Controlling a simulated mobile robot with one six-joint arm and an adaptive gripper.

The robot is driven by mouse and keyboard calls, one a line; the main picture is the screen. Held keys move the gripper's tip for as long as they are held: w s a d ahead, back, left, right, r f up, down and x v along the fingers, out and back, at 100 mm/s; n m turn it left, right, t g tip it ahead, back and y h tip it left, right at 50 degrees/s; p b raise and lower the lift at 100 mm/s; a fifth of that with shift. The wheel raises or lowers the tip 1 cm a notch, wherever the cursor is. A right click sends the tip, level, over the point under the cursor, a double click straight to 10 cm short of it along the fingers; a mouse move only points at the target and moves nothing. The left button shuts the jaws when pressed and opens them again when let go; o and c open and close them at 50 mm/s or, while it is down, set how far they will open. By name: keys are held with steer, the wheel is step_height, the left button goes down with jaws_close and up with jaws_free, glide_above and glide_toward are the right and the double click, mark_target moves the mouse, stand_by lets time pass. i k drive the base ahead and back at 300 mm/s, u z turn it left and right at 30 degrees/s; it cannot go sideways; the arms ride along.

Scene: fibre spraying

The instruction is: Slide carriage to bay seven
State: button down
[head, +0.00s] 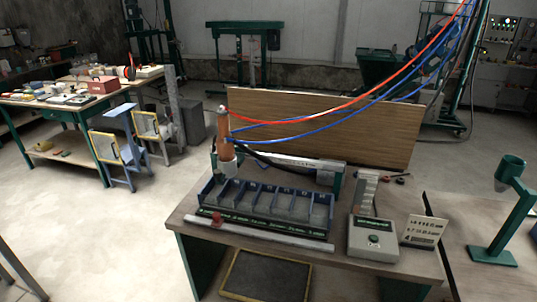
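A blue-grey divided tray (268,205) with several open bays in a row sits on the wooden table (400,215). The numbers on the bays are too small to read. A pale rail (262,240) runs along the tray's front. A small red knob (217,218) stands near the rail's left end, by the leftmost bays; it may be part of the carriage, but I cannot tell for sure. An orange upright cylinder (226,137) with a pale lower end stands behind the tray's left end, with red and blue hoses at it. My gripper is not in view.
A grey box with a green button (374,239) and a small sign (422,231) stand right of the tray. A wooden panel (330,125) rises behind. Hoses (350,107) hang across above the table. A green stand (510,210) is at the far right. Floor at left is open.

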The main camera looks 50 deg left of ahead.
mark_target(228, 169)
steer(key=u, duration=0.8)
steer(key=k, duration=0.5)
steer(key=u, duration=0.25)
steer(key=i, duration=0.25)
steer(key=u, duration=0.1)
